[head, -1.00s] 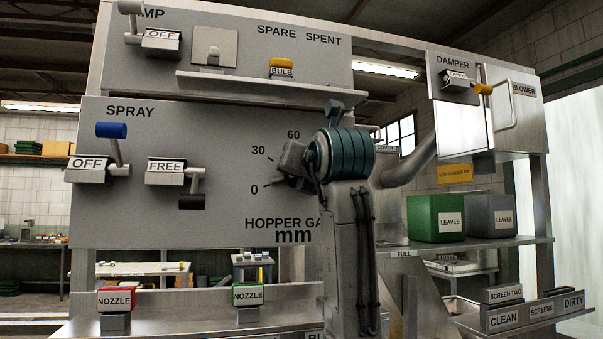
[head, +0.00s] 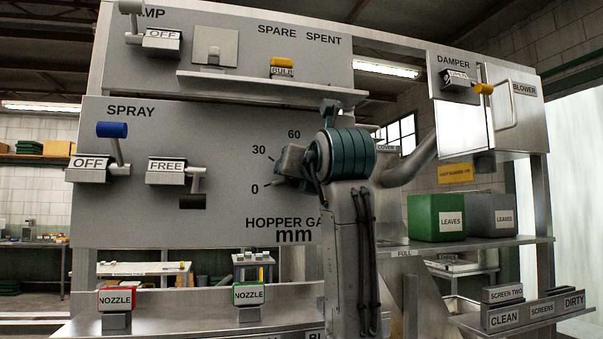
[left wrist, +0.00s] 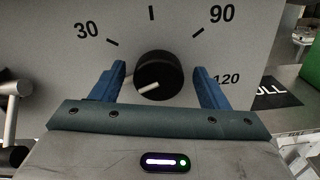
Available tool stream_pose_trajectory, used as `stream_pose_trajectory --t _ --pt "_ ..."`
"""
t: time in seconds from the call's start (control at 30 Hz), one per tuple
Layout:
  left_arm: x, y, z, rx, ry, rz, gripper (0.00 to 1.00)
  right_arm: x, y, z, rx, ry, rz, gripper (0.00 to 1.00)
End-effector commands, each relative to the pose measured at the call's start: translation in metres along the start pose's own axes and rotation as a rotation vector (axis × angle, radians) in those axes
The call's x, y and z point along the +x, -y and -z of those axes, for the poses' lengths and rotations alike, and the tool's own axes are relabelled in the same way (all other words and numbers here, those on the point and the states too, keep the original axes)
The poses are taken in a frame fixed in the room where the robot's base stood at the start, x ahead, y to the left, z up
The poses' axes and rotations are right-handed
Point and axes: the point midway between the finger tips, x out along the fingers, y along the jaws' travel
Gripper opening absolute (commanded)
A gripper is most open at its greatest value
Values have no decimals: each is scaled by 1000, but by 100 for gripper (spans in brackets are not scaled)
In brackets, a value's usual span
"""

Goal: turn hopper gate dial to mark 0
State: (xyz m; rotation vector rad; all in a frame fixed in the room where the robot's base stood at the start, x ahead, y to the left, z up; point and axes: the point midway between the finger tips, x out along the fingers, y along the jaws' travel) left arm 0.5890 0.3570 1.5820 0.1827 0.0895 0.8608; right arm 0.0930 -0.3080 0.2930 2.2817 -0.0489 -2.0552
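The hopper gate dial (left wrist: 160,76) is a round black knob with a white pointer line on the grey panel. In the left wrist view the pointer points left and slightly down, to the side where the 0 mark would be; that mark is hidden there. The 30, 90 and 120 labels show. My left gripper (left wrist: 158,84) is open, with one blue finger on each side of the knob and a visible gap to each. In the head view my left gripper (head: 288,164) covers the dial; the 0, 30 and 60 labels show left of it. My right gripper is not in view.
The spray lever (head: 112,131) and the FREE lever (head: 166,172) stand out from the panel left of the dial. A shelf (head: 270,86) juts out above. Green and grey bins (head: 436,217) stand to the right. The panel just left of the dial is clear.

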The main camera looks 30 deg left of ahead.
Motion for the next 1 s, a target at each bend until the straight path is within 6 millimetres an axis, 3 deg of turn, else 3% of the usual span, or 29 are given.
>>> stream_pose_trajectory --t 0.33,0.7,1.0 --pt "-10 0 0 -1 5 2 68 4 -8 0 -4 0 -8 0" --pt "-83 1 2 -2 5 5 68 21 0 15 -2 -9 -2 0" --pt "-108 0 0 0 2 0 68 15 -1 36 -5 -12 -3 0"
